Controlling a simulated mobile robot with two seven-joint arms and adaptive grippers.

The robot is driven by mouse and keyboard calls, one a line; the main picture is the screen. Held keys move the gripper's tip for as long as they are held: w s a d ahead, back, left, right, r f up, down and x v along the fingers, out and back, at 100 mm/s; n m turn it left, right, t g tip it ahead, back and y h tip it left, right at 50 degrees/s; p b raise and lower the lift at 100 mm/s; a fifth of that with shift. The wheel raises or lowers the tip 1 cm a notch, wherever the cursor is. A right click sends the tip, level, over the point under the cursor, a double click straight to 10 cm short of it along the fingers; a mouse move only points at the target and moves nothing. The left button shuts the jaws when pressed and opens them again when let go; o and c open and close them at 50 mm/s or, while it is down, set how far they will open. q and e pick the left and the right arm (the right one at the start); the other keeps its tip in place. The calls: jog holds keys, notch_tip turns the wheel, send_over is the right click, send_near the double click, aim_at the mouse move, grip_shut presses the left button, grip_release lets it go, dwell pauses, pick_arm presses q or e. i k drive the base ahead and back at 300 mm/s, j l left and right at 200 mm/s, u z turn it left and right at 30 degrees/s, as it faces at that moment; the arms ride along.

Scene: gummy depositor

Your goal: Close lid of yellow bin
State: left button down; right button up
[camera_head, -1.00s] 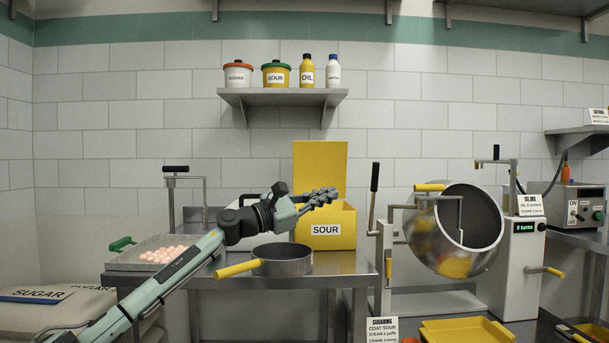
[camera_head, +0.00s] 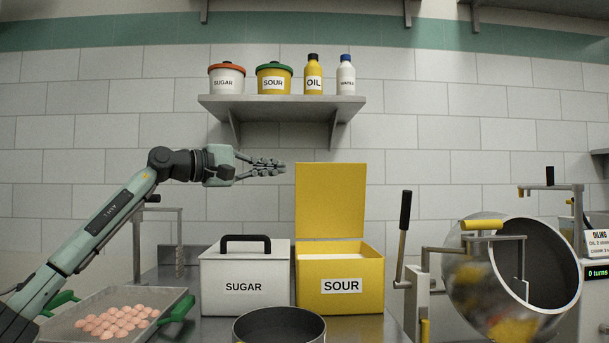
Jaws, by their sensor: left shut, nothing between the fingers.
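The yellow bin (camera_head: 368,284), labelled SOUR, stands on the steel table at the centre. Its yellow lid (camera_head: 331,200) is open and stands upright at the bin's back. Pale contents or an inner surface show just below the rim. My left gripper (camera_head: 284,167) is shut and empty, pointing right. In the picture it is just left of the lid's upper left edge; whether it touches the lid I cannot tell, but a small gap shows. My right gripper is not in view.
A white SUGAR bin (camera_head: 222,270) with a black handle stands directly left of the yellow bin. A pan (camera_head: 279,325) sits in front. A tray (camera_head: 172,297) of pink gummies is at left. A drum machine (camera_head: 467,285) with a lever (camera_head: 405,215) stands right. A shelf (camera_head: 283,106) hangs above.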

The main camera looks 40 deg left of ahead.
aim_at(330, 197)
jog(key=i+j, duration=0.75)
jog(key=j, duration=0.1)
